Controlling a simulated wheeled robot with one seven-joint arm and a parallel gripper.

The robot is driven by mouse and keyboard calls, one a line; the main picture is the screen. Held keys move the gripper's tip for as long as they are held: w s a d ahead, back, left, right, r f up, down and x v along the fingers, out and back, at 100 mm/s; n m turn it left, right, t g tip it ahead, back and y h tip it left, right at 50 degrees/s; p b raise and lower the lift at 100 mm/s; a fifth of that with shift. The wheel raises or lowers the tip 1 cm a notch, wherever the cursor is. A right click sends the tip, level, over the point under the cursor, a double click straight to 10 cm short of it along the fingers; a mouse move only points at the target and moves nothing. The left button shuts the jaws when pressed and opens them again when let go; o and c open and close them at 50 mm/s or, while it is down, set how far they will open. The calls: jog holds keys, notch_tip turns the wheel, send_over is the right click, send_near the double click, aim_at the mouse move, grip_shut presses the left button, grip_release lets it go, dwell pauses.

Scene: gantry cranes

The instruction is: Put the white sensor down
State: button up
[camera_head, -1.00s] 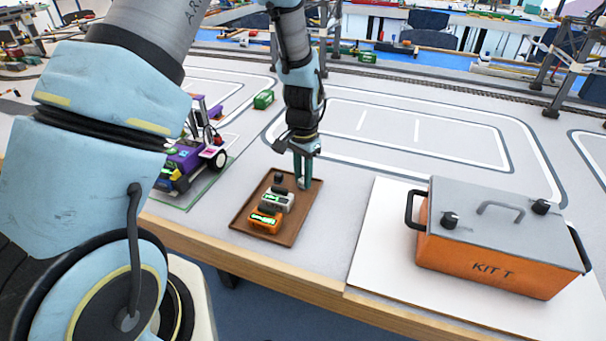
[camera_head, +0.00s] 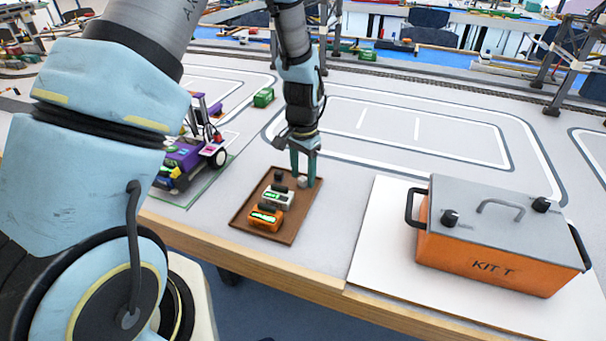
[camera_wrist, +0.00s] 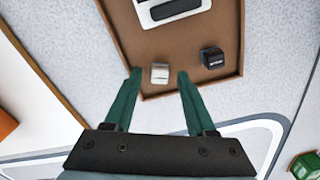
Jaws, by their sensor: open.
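The white sensor (camera_wrist: 160,73), a small pale cube, rests on the brown tray (camera_wrist: 150,96) near one end. It also shows in the head view (camera_head: 303,183), partly covered by my fingers. My gripper (camera_wrist: 159,72) is open, with one finger on each side of the sensor and a gap to each in the wrist view. In the head view my gripper (camera_head: 303,176) points down at the tray's far right corner. A black cube (camera_wrist: 212,58) sits on the tray beside the sensor.
A white device (camera_head: 278,198) and an orange device (camera_head: 265,217) lie on the tray. A purple wheeled vehicle (camera_head: 187,155) stands to the left. An orange box with a grey lid (camera_head: 500,243) stands to the right. The table behind the tray is clear.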

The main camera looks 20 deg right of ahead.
aim_at(303, 178)
notch_tip(303, 178, up, 12)
jog(key=b, duration=0.2)
jog(key=s+a+r+n, duration=0.1)
jog(key=a+n, duration=0.5)
jog(key=a, duration=0.9)
jog(key=s+a+r+n+t, duration=0.1)
jog(key=s+a+n, duration=0.2)
jog(key=a, duration=1.2)
jog(key=n, duration=0.2)
jog(key=shift+n+t, duration=0.3)
jog(key=shift+n, duration=0.1)
